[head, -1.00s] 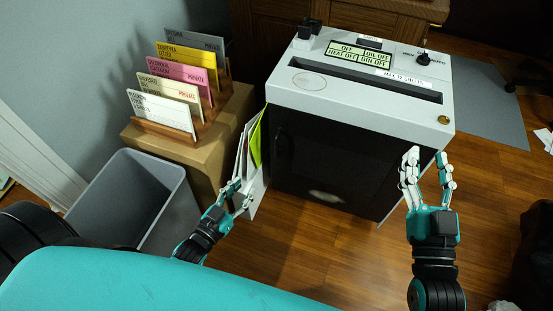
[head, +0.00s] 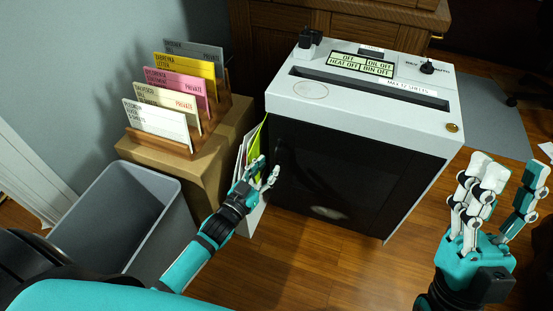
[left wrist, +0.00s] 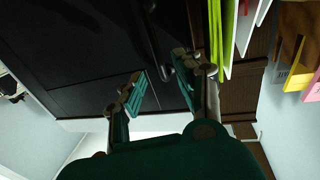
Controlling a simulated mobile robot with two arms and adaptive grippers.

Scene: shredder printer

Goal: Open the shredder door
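The shredder (head: 400,120) is a grey-topped cabinet with a black front door (head: 335,175). The door looks shut, with a pale oval mark low on it. My left gripper (head: 262,172) is in front of the door's left edge. In the left wrist view its fingers (left wrist: 165,88) are spread apart and empty, facing the black door (left wrist: 90,55). A dark handle-like bar (left wrist: 184,70) shows close to the right-hand finger; I cannot tell whether they touch. My right gripper (head: 502,195) is open and empty, right of the shredder.
Paper folders (head: 247,165) stand against the shredder's left side, close to my left gripper. A cardboard box (head: 190,168) bears a rack of labelled cards (head: 160,125). A grey bin (head: 125,220) stands below it. Wooden floor (head: 320,250) is clear before the door.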

